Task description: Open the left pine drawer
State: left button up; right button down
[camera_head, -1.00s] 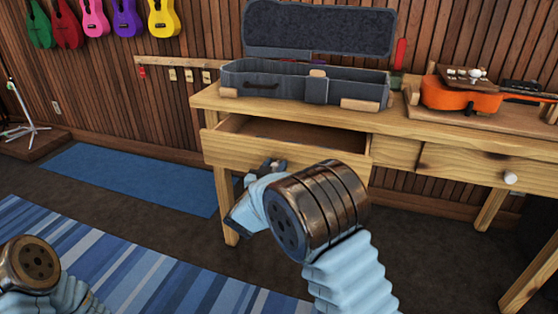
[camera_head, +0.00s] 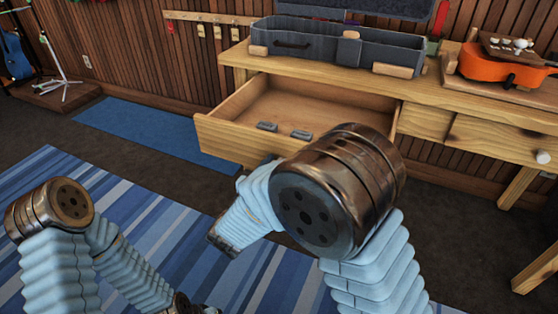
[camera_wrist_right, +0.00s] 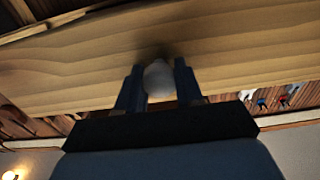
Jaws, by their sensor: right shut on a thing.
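The left pine drawer (camera_head: 228,138) stands pulled out of the table, with its bare wooden inside showing in the head view. In the right wrist view its pale round knob (camera_wrist_right: 158,80) sits between the two dark fingers of my right gripper (camera_wrist_right: 159,92), which is shut on it. The drawer's wood front (camera_wrist_right: 70,75) is right beyond the fingers. In the head view my right arm hides the knob and most of the gripper. My left arm shows at lower left, but its jaws are out of view.
Two small grey pieces (camera_head: 267,127) show near the drawer's front edge; I cannot tell what they are. An open grey case (camera_head: 310,45) and an orange ukulele (camera_head: 500,68) are on the table. A second drawer (camera_head: 490,138) is closed at right. Striped rug (camera_head: 130,215) covers the floor.

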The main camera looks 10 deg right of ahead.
jog(key=c, duration=0.8)
grip_release()
jog(key=shift+o, duration=0.2)
jog(key=b+v, duration=0.1)
jog(key=v, duration=1.3)
jog(key=shift+w, duration=0.1)
